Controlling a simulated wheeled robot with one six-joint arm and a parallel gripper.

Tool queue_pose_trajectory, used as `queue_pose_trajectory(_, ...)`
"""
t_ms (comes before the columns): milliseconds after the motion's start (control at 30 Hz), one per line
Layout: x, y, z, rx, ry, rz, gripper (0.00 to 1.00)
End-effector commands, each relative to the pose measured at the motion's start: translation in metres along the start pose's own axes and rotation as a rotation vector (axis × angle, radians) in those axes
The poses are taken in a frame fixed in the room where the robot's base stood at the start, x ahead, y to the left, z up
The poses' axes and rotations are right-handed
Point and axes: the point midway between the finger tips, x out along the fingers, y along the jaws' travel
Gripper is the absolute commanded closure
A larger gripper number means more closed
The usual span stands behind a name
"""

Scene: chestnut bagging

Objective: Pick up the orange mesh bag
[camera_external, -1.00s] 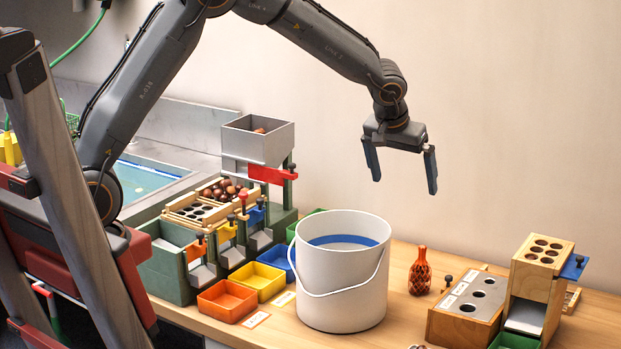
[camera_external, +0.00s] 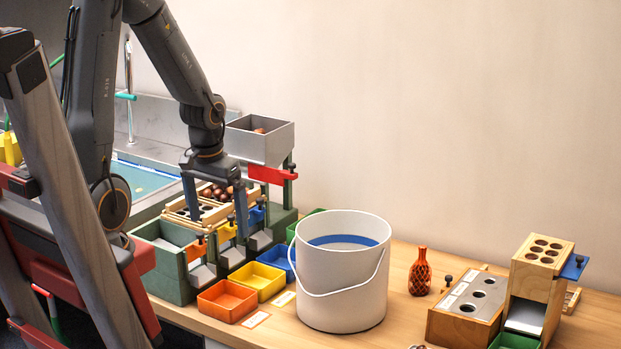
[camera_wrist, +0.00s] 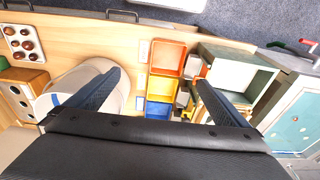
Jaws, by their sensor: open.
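The orange mesh bag (camera_external: 420,272) stands upright on the wooden bench in the external view, between the white bucket and a wooden block with holes. It has a narrow neck and a rounded body. I cannot make it out in the wrist view. My gripper (camera_external: 215,218) is open and empty, pointing down above the green sorting station, well to the left of the bag. In the wrist view its two fingers (camera_wrist: 160,95) are spread wide with nothing between them.
The white bucket (camera_external: 342,312) stands between my gripper and the bag. Orange (camera_external: 227,300), yellow (camera_external: 257,281) and blue trays sit left of it. A grey hopper (camera_external: 259,140) rises behind my gripper. A holed wooden block (camera_external: 468,308) stands right of the bag.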

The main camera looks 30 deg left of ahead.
Motion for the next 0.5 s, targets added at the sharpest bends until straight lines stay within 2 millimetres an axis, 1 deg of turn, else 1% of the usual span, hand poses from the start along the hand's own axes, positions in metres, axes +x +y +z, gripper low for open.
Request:
queue_pose_trajectory(33,0.0015,-0.0049,0.0093,-0.004,-0.004,0.001,0.05)
queue_pose_trajectory(100,0.0023,-0.0072,0.0159,-0.004,-0.007,0.003,0.17)
queue_pose_trajectory(200,0.0026,-0.0079,0.0184,-0.002,-0.009,0.004,0.33)
queue_pose_trajectory(500,0.0024,-0.0075,0.0175,-0.001,-0.009,0.004,0.33)
